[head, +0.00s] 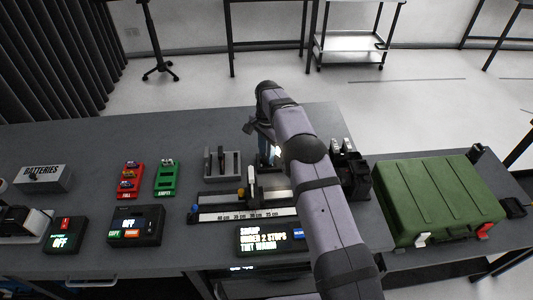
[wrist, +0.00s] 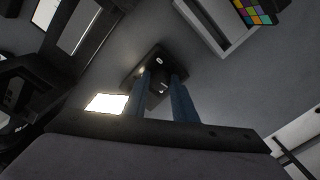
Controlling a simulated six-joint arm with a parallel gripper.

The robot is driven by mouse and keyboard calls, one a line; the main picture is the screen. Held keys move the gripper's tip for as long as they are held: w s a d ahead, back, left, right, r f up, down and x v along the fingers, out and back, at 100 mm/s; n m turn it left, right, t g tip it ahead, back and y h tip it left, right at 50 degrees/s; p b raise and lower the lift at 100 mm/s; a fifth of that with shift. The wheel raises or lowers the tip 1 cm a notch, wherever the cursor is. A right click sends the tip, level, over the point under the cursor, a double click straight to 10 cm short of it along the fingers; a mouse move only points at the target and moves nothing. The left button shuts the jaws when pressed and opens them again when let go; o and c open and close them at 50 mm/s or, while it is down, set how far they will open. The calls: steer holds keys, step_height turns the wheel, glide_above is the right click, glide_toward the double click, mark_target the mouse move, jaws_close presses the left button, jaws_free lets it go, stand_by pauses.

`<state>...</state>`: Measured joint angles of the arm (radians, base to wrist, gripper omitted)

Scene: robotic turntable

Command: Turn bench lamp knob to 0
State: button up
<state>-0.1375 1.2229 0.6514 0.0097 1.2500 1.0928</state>
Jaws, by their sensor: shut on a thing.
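The bench lamp knob (wrist: 158,86) shows in the wrist view as a small dark piece on a dark box (wrist: 148,61) with small white marks. My gripper (wrist: 163,82) has its two blue fingers on either side of the knob and is shut on it. The fingers hide part of the knob, and I cannot read its setting. In the head view my gripper (head: 268,160) points down at the back of the bench, partly behind my arm. The knob is hidden there. A bright white patch (wrist: 105,103) glows beside the box in the wrist view.
The grey bench (head: 60,147) holds a ruler slide (head: 240,214), a display box (head: 270,238), a grey slotted holder (head: 222,166), and red (head: 131,180) and green (head: 167,178) racks. A green case (head: 440,195) stands right of my arm. The bench's back left is clear.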

stand_by(0.4)
steer(key=o, duration=1)
steer(key=shift+o, duration=0.2)
steer(key=shift+r+b, duration=0.85)
steer(key=shift+r, duration=2.85)
